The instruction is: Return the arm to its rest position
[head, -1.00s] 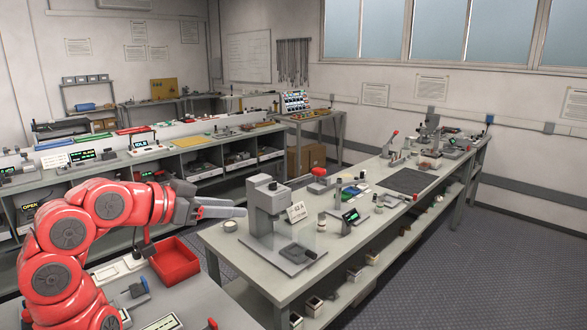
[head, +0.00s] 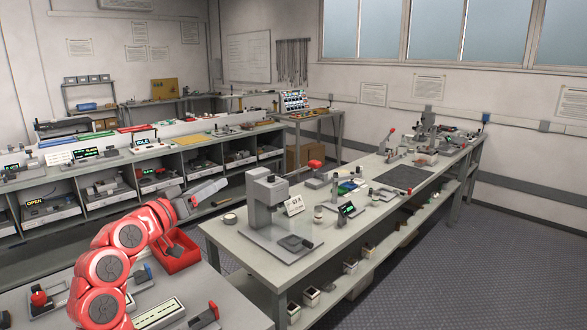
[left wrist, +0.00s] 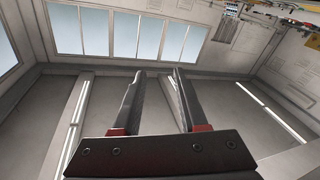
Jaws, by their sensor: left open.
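My left arm is red and comes in from the lower left in the head view. Its left gripper (head: 208,192) is raised in the air near the left end of the middle bench (head: 240,262), left of the grey press. In the left wrist view the left gripper's two dark fingers (left wrist: 153,95) stand apart with nothing between them. My right gripper is in neither view.
A red bin (head: 178,258) sits on the near bench, partly hidden behind my arm. A long bench (head: 100,165) with fuse testers runs behind. Grey floor (head: 470,270) is open at the right.

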